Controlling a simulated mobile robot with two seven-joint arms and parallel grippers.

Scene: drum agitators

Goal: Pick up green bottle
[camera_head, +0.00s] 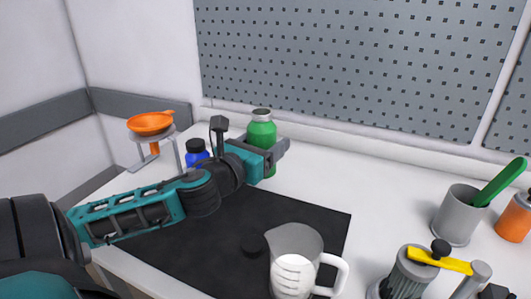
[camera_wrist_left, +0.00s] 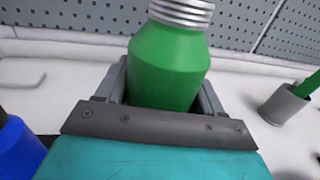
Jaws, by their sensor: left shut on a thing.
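The green bottle (camera_head: 262,130) with a silver cap stands upright at the back of the table, near the pegboard wall. My left gripper (camera_head: 277,152) reaches it from the left and is shut around its body. In the left wrist view the green bottle (camera_wrist_left: 168,66) sits between the two grey fingers of the gripper (camera_wrist_left: 160,90). Its lower part is hidden behind the gripper. I cannot tell whether its base touches the table. My right gripper is not in view.
A blue bottle (camera_head: 196,153) stands close beside my left arm. An orange funnel (camera_head: 150,123) rests on a stand at the back left. A measuring jug (camera_head: 295,262) stands at the front of the black mat (camera_head: 310,212). A grey cup (camera_head: 456,216) is at the right.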

